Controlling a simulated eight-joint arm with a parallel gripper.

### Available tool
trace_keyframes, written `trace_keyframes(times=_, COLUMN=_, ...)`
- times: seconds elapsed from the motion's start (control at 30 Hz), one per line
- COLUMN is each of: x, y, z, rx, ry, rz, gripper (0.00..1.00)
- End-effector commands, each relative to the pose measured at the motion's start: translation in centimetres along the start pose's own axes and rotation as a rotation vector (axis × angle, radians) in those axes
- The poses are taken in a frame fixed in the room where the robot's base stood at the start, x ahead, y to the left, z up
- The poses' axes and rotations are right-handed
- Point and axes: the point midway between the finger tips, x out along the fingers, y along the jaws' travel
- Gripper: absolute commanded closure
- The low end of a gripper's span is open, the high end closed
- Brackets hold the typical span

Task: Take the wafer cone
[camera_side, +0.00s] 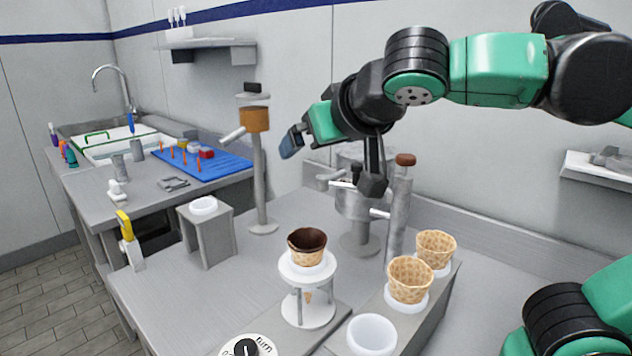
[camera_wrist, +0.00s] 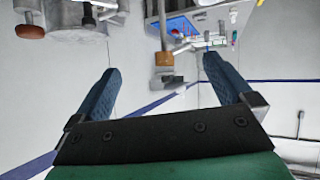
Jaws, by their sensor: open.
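Two wafer cones, tan with a waffle pattern, sit upright in white ring holders on a grey rack in the side view: a nearer one (camera_side: 410,281) and a farther one (camera_side: 436,249). A third cone, dark brown inside (camera_side: 307,247), sits in a round white stand (camera_side: 309,312) to their left. My gripper (camera_side: 290,143) is up and to the left of the cones, well clear of them, pointing left. In the wrist view its two blue fingers (camera_wrist: 161,66) are spread apart with nothing between them. No cone shows in the wrist view.
An empty white holder (camera_side: 372,336) is at the rack's near end. Metal dispensers (camera_side: 358,212) stand behind the cones. A post with an orange-brown block (camera_side: 255,119) stands left of my gripper. A blue mat (camera_side: 210,167) lies on the left counter. A knob (camera_side: 246,347) is in front.

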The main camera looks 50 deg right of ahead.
Motion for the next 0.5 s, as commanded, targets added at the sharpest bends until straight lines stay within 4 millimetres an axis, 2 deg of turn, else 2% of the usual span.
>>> trace_keyframes(times=0.07, x=-0.7, y=-0.5, z=0.5, rx=0.083, ry=0.106, rz=-0.046, gripper=0.0)
trace_keyframes(times=0.3, x=3.8, y=-1.2, z=7.3, rx=0.091, ry=0.1, rz=-0.035, gripper=0.0)
trace_keyframes(times=0.5, x=6.1, y=-1.6, z=11.0, rx=0.091, ry=0.099, rz=-0.034, gripper=0.0)
